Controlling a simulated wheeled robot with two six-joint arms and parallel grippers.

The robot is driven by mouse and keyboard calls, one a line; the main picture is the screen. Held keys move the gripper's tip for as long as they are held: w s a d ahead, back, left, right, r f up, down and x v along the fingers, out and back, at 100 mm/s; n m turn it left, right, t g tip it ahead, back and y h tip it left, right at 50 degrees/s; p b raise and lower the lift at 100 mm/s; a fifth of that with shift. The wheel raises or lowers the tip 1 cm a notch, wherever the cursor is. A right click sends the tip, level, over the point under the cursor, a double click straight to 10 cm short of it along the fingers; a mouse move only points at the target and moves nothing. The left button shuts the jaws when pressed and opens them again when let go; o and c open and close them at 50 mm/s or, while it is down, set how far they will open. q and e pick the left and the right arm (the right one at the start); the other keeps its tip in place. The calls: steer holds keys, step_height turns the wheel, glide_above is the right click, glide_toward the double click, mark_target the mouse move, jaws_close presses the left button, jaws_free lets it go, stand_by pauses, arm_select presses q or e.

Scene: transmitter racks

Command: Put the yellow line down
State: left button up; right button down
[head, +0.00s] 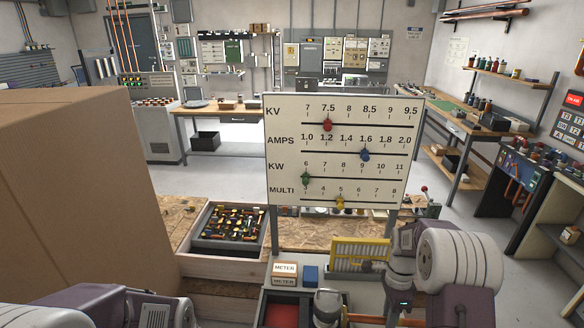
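A white board (285,153) stands upright in front of me with rows labelled KV, AMPS, KW and MULTI. A yellow marker (340,203) sits on the MULTI row, near the 5. A red marker (327,125) is on KV near 7.5, a blue marker (365,154) on AMPS near 1.6, and a green marker (305,181) on KW near 6. My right arm (460,262) is at the lower right, below the board and apart from the markers; its fingertips cannot be made out. Part of my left arm shows at the lower left; its gripper is out of view.
A yellow slatted frame (345,258) stands below the board, partly behind my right arm. METER boxes (285,268) and a blue block (310,275) sit left of it. A tray of small parts (205,244) lies further left. A large cardboard box (70,190) blocks the left side.

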mark_target(367, 317)
steer(key=a+r+n, duration=0.1)
steer(key=a, duration=0.1)
steer(key=a+n, duration=0.2)
steer(key=w+a+r+n, duration=0.1)
steer(key=a+n, duration=0.1)
steer(key=shift+a+r+h, duration=0.2)
steer(key=shift+r+h, duration=0.1)
steer(key=shift+h, duration=0.1)
steer(key=shift+s+a+r+n+t+h, duration=0.2)
steer(key=shift+s+a+r+n+t, duration=0.2)
steer(key=shift+n, duration=1.95)
steer(key=shift+s+a+r+n+t+h, duration=0.2)
steer(key=shift+s+a+r+n, duration=0.25)
steer(key=shift+n, duration=1.95)
steer(key=shift+s+a+r+n+t+h, duration=0.25)
steer(key=shift+s+a+n, duration=0.2)
steer(key=shift+n, duration=1.9)
